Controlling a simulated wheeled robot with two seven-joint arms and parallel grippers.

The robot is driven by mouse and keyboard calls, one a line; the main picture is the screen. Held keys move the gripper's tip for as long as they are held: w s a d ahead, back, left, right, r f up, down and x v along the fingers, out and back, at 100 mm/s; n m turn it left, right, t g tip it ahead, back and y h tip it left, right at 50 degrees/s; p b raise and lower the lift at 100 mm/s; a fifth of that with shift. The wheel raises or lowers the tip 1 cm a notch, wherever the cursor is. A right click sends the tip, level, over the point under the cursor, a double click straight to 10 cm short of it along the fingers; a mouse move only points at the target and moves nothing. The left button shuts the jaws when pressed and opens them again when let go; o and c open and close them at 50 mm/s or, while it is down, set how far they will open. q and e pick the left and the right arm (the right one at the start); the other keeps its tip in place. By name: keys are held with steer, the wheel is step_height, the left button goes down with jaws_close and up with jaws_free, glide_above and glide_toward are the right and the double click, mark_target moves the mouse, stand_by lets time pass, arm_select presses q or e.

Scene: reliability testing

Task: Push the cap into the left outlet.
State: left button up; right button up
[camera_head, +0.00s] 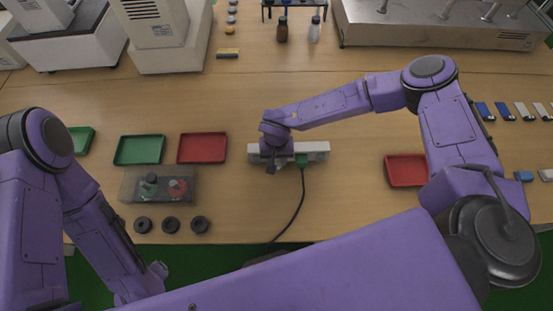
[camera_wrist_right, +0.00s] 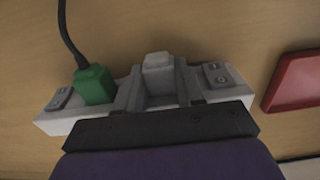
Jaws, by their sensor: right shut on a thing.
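A white power strip (camera_head: 317,148) lies on the table in the middle of the head view; it also shows in the right wrist view (camera_wrist_right: 232,93). A green plug (camera_head: 301,160) with a black cable sits in it; the plug is on the left in the wrist view (camera_wrist_right: 94,85). My right gripper (camera_wrist_right: 158,82) is over the strip beside the plug, shut on a pale cap (camera_wrist_right: 158,62). The cap's lower end is hidden, so I cannot tell how deep it sits. In the head view my right gripper (camera_head: 273,154) hides the cap. My left gripper (camera_head: 156,275) is low at the left, its jaws unclear.
Red trays stand left (camera_head: 202,148) and right (camera_head: 404,170) of the strip. The cable (camera_head: 292,216) runs to the table's front edge.

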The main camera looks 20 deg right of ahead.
steer(key=shift+w, duration=0.2)
steer(key=o, duration=1.1)
steer(key=shift+o, duration=0.2)
step_height(320, 180, up, 11)
steer(key=b, duration=0.2)
steer(key=shift+f, duration=0.2)
